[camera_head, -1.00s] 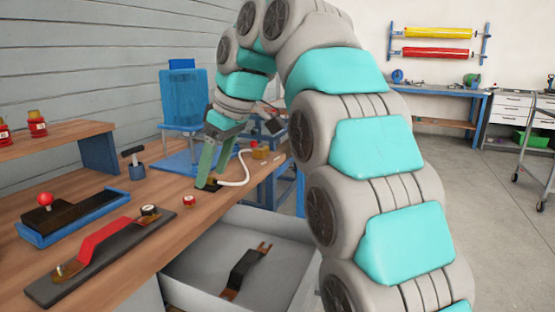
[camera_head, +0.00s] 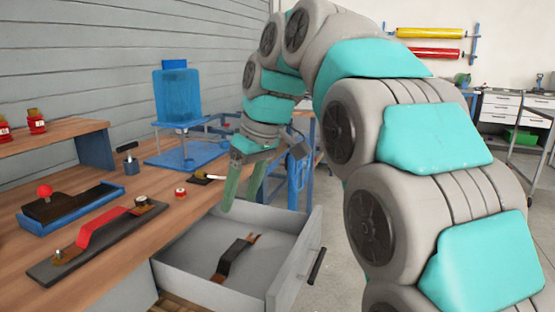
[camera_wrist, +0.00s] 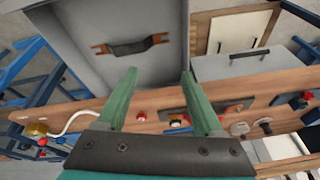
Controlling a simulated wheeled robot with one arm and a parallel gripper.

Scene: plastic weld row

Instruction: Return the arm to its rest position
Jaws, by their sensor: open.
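My gripper (camera_head: 242,190) has two green fingers and hangs above the back corner of an open grey drawer, near the bench edge. In the wrist view my gripper (camera_wrist: 160,88) shows its fingers spread apart with nothing between them. My arm, grey with teal panels, arches across the right half of the head view.
The open drawer (camera_head: 185,282) holds a dark strap with copper ends (camera_head: 233,258). The wooden bench (camera_head: 150,228) carries a red-handled bar (camera_head: 95,235), a blue tray (camera_head: 62,232) and a blue machine (camera_head: 177,98).

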